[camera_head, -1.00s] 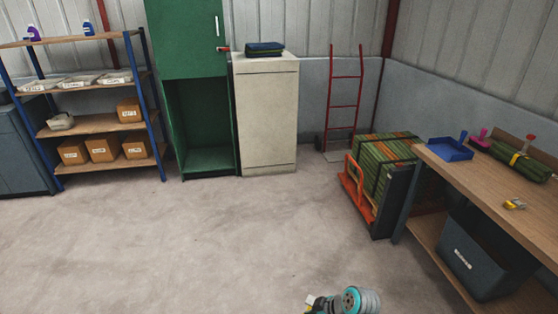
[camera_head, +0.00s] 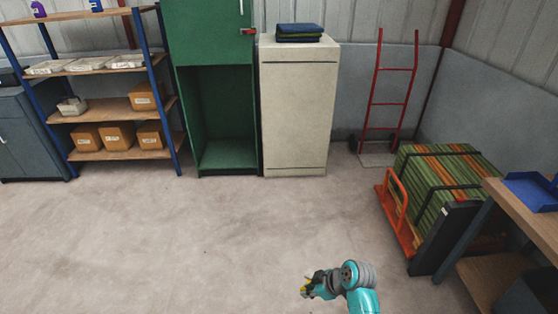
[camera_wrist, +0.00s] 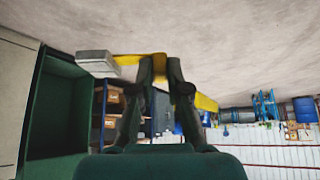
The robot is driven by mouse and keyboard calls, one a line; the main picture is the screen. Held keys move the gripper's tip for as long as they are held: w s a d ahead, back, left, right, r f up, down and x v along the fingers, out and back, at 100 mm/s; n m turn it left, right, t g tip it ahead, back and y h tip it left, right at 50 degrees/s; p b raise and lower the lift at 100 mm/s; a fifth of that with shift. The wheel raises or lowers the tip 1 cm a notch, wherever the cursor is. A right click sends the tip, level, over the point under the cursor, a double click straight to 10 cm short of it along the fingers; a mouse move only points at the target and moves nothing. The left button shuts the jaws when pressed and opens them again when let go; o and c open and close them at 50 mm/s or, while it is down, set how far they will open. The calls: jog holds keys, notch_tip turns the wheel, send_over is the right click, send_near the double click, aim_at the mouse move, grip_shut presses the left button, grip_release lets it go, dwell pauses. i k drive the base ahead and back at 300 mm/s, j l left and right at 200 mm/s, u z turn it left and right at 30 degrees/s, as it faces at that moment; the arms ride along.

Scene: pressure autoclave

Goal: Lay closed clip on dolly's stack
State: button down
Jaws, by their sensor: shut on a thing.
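My gripper (camera_head: 306,287) is low at the bottom centre of the head view, over open floor. In the wrist view my gripper (camera_wrist: 160,66) is shut on the clip (camera_wrist: 206,103), a yellow bar with a grey block at one end. The clip shows as a small yellow spot in the head view (camera_head: 303,291); whether it is closed I cannot tell. The dolly (camera_head: 396,206) has an orange frame and stands at the right, apart from my gripper. Its stack (camera_head: 440,183) of green and orange layers has dark straps across it.
A wooden workbench (camera_head: 535,212) with a blue tray (camera_head: 530,190) stands right of the dolly. A red hand truck (camera_head: 391,102), cream cabinet (camera_head: 300,115), open green cabinet (camera_head: 228,110) and shelf rack (camera_head: 105,107) line the back. The middle floor is clear.

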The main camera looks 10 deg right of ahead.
aim_at(453, 187)
jog(key=i+l, duration=0.25)
jog(key=i, duration=0.25)
jog(key=i+l, duration=0.2)
jog(key=i, duration=0.25)
jog(key=i+l, duration=0.25)
jog(key=i, duration=1.8)
jog(key=i+z, duration=0.45)
jog(key=i+j+z, duration=0.25)
jog(key=z, duration=2.05)
jog(key=i+j, duration=0.05)
jog(key=j, duration=0.05)
